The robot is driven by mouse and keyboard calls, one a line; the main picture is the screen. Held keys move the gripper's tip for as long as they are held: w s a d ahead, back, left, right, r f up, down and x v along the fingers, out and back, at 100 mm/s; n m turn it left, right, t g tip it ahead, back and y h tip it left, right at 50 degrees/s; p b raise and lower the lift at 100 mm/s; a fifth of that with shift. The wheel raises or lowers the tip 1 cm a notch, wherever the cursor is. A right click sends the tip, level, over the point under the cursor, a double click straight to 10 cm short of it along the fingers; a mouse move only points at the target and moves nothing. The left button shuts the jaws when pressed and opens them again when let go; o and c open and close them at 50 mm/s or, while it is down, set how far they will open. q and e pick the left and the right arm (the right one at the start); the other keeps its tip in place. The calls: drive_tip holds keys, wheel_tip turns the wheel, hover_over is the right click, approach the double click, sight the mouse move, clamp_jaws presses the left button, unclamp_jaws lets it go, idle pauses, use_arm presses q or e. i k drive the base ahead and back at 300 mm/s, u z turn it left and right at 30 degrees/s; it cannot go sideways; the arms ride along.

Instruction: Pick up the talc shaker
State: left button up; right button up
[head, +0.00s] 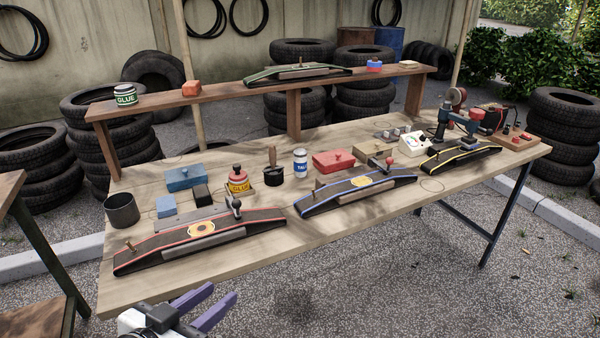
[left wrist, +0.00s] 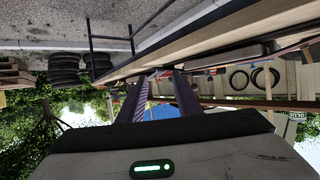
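The talc shaker (head: 300,163) is a small white and blue can. It stands upright near the middle of the workbench, behind the blue-edged tyre strip and left of a red box. My left gripper (head: 220,292) has two purple fingers, spread apart with nothing between them. It is in front of the bench's near edge at the bottom of the head view, well away from the shaker. The left wrist view also shows the open fingers (left wrist: 159,82) beside the bench edge. I cannot make out the shaker in that view. My right gripper is not in view.
A raised shelf (head: 220,92) runs along the back.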

sight(300, 155)
drive_tip(key=u, duration=0.5)
drive_tip(key=k, duration=0.25)
drive_tip(key=z, duration=1.45)
drive_tip(key=i, duration=1.15)
drive_tip(key=u, duration=0.7)
drive_tip(key=i, duration=0.9)
drive_tip(key=u, duration=0.75)
